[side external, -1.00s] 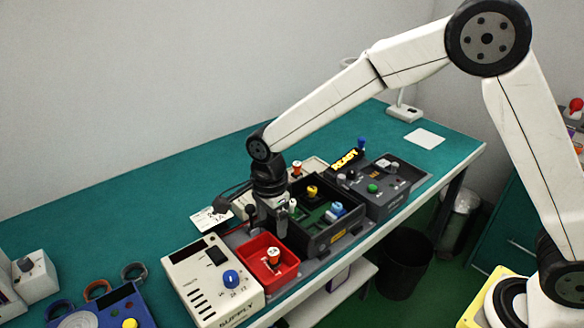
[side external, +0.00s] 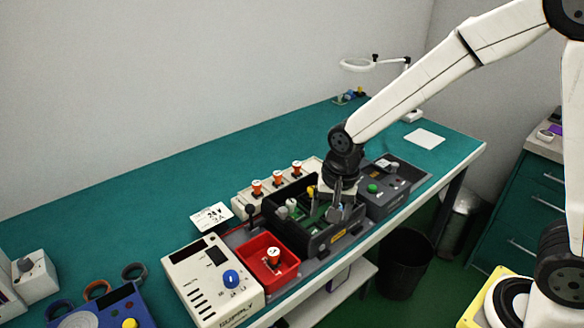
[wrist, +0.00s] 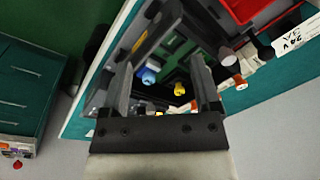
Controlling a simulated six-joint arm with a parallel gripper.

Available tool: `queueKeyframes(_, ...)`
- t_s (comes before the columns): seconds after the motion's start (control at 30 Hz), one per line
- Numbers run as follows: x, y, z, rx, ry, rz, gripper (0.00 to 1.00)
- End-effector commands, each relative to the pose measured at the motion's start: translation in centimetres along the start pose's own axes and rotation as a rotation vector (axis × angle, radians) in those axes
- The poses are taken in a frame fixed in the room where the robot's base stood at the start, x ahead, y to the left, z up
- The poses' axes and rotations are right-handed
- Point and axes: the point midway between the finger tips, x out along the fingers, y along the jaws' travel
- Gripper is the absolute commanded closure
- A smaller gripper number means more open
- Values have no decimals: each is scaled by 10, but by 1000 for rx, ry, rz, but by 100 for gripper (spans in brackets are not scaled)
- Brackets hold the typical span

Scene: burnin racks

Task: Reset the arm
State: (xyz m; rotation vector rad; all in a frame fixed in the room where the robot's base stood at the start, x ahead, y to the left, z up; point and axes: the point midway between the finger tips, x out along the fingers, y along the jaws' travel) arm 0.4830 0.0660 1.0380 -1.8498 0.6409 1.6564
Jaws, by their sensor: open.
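My gripper (side external: 338,205) is above the right part of the black rack box (side external: 318,250) in the side view, pointing down. In the wrist view my gripper (wrist: 160,85) has its two fingers apart with nothing held between them. Beyond the fingers, a blue-and-white knobbed part (wrist: 149,75) and a yellow-topped part (wrist: 179,89) show inside the box. The gripper hides part of the box's inside in the side view.
A red tray (side external: 255,252) holding an orange-topped part stands left of the box, beside the white supply unit (side external: 207,287). A white block (side external: 243,204) with several orange-topped plugs is behind. A dark grey panel (side external: 385,200) is to the right. The back-left tabletop is clear.

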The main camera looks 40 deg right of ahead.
Motion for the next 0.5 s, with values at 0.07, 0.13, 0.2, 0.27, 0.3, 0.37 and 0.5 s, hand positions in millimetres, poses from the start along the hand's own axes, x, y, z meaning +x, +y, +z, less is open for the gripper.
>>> queueKeyframes(0.07, -2, 15, 0, -87, 12, -9, 20)
queueKeyframes(0.13, -4, 28, 1, -171, 22, -15, 20)
queueKeyframes(0.2, -5, 40, 3, -252, 33, -20, 20)
queueKeyframes(0.27, -6, 50, 4, -323, 44, -24, 20)
queueKeyframes(0.3, -6, 57, 5, -369, 51, -26, 20)
queueKeyframes(0.37, -7, 67, 8, -440, 62, -28, 20)
queueKeyframes(0.5, -8, 88, 13, -589, 87, -29, 20)
